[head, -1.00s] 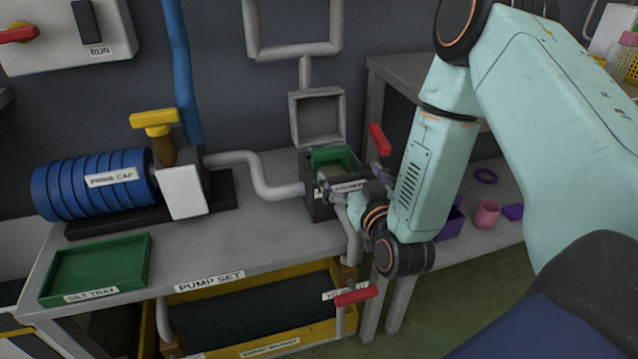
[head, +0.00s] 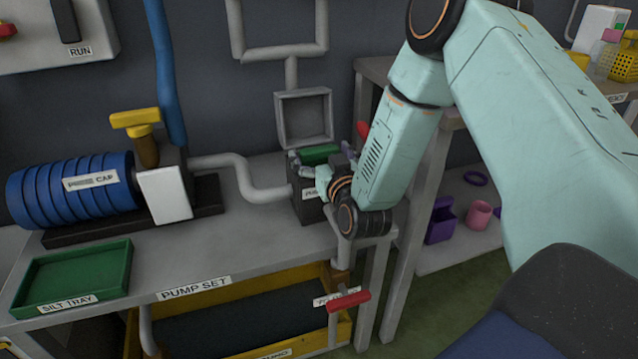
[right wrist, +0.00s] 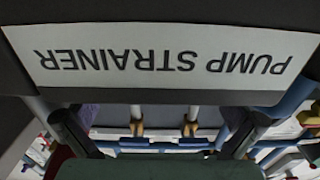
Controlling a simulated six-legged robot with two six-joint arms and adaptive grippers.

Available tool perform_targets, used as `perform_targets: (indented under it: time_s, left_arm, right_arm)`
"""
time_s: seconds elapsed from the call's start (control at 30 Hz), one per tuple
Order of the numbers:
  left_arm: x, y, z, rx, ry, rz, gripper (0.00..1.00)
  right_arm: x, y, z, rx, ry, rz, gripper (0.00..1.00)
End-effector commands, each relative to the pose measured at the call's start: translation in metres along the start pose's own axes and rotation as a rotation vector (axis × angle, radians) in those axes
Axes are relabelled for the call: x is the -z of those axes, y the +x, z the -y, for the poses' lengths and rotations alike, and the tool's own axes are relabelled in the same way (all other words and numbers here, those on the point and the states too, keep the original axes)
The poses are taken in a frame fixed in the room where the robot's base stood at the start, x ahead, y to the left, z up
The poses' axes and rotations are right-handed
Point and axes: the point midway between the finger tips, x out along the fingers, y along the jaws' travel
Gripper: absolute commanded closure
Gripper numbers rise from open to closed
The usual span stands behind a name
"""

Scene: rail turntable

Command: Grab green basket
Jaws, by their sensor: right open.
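The green basket (head: 319,153) shows as a green strip at the top of the dark pump strainer box (head: 305,211), at the right end of the bench. My right gripper (head: 323,168) is at the top of this box, close to the basket, with its fingers open. In the right wrist view the open fingers (right wrist: 158,135) spread on both sides, with a dark green surface (right wrist: 160,169) between them at the bottom edge. The upside-down PUMP STRAINER label (right wrist: 175,58) fills the top. Contact between fingers and basket cannot be told. My left gripper is out of view.
A square grey lid (head: 304,117) stands open behind the box. A red handle (head: 362,131) is close to my right arm. A grey pipe (head: 235,170) joins the box from the left. The green silt tray (head: 75,277) is at the bench's left, with bare bench between.

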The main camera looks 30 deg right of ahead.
Motion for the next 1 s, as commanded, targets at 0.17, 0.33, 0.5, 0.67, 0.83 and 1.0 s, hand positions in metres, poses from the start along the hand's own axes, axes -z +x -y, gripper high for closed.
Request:
perform_targets:
  time_s: [0.17, 0.33, 0.5, 0.67, 0.83, 1.0]
  left_arm:
    - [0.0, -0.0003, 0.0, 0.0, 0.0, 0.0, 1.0]
    - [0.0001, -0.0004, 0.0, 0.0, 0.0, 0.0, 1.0]
    - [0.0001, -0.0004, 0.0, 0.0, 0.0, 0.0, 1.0]
    - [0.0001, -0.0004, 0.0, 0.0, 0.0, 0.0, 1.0]
    - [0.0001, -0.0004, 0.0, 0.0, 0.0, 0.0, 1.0]
    - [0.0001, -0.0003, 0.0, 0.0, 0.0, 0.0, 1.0]
  right_arm:
    - [0.0006, 0.0007, 0.0007, 0.002, 0.0, 0.001, 0.0]
    - [0.0007, 0.0006, 0.0008, 0.002, 0.0, 0.0, 0.1]
    - [0.0006, 0.0005, 0.0008, 0.002, 0.0, 0.0, 0.25]
    - [0.0005, 0.0004, 0.0007, 0.002, 0.0, 0.001, 0.38]
    - [0.0004, 0.0004, 0.0008, 0.002, 0.0, 0.001, 0.53]
    - [0.0002, 0.0003, 0.0007, 0.002, 0.0, 0.001, 0.67]
